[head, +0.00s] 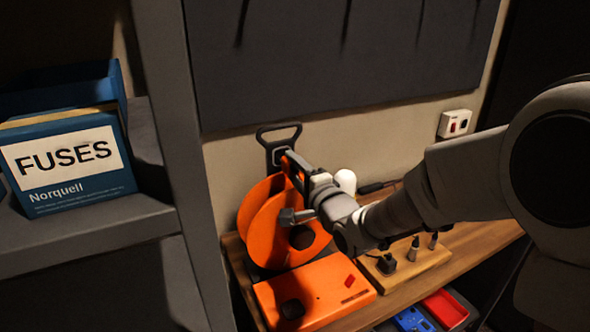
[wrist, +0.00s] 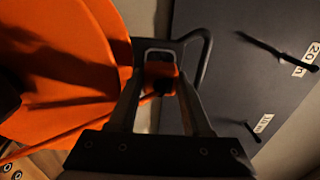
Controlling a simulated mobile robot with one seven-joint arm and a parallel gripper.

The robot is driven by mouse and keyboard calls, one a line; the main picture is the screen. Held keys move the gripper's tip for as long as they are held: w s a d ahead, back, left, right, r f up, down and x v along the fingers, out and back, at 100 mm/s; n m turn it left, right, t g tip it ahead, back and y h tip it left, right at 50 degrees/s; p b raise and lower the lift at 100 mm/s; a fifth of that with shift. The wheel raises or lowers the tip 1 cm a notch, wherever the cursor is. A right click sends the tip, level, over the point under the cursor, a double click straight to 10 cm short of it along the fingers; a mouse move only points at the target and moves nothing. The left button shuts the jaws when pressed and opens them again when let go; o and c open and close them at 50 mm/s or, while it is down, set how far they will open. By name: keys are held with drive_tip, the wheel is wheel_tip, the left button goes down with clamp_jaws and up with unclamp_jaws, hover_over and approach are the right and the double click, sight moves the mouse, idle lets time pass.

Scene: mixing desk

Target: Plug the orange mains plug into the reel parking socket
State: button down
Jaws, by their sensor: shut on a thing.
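The orange cable reel (head: 262,222) stands on the wooden desk, with a dark post and loop handle (head: 277,130) behind it. The parking socket (head: 281,155) is a light-rimmed square on that post, and its pale rim shows in the wrist view (wrist: 158,51). My gripper (head: 290,165) is at the top of the reel, right at the socket. In the wrist view, my gripper (wrist: 160,78) is shut on the orange plug (wrist: 160,70), which lines up with the socket frame. The fingers and shadow hide the pins, so I cannot tell how far in the plug is.
An orange box (head: 325,285) lies in front of the reel. A wooden board (head: 425,268) with several dark plugs stands right of it, below my arm. Red (head: 445,308) and blue bins sit lower right. A shelf upright (head: 185,150) and FUSES box (head: 70,155) are left.

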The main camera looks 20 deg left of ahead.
drive_tip(key=shift+x, duration=0.8)
drive_tip(key=shift+w+a+b, duration=0.4)
drive_tip(key=shift+a+b, duration=0.05)
drive_tip(key=shift+b, duration=0.25)
idle(2.2)
drive_tip(key=shift+c, duration=1.3)
unclamp_jaws()
drive_tip(key=shift+f, duration=0.15)
drive_tip(key=shift+d, duration=0.1)
drive_tip(key=shift+s+d+f, duration=0.1)
drive_tip(key=shift+s+d, duration=0.15)
drive_tip(key=v, duration=1.6)
drive_tip(key=shift+s+d+r, duration=0.15)
drive_tip(key=shift+s+r, duration=0.15)
drive_tip(key=shift+r, duration=0.05)
